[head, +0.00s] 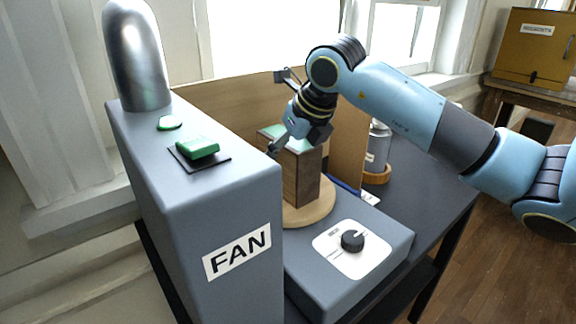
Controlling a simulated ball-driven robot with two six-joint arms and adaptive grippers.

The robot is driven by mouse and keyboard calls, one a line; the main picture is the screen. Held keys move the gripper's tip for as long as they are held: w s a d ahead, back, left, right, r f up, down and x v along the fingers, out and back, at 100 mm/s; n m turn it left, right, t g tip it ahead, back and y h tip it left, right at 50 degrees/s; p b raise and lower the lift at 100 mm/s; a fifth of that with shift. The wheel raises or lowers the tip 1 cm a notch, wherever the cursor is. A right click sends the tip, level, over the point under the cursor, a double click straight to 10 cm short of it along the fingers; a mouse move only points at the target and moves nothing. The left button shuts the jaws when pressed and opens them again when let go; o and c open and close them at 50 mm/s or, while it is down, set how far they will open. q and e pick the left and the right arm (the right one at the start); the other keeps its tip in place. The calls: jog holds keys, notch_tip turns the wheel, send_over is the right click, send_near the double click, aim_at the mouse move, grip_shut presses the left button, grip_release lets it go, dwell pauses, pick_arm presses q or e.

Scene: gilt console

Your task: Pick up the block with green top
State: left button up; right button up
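The block with green top (303,183) stands upright, a tall dark brown wooden block on a round pale wooden disc (306,214). Its pale green top (271,131) shows only partly behind my gripper. My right gripper (290,147) is right at the block's top, reaching down from the right. One finger points down and left, with its tip by the block's upper front-left edge. The other finger is hard to make out against the gripper body, so I cannot tell the opening or any contact. My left gripper is not in view.
A tall grey cabinet marked FAN (236,249) stands close left of the block, with a green button (197,147) on top. A low grey box with a black knob (352,240) is in front. A tan panel (349,147) stands behind; a metal canister (378,147) is at right.

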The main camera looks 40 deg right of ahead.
jog(key=shift+c, duration=0.3)
jog(key=c, duration=1.5)
jog(key=shift+c, duration=0.2)
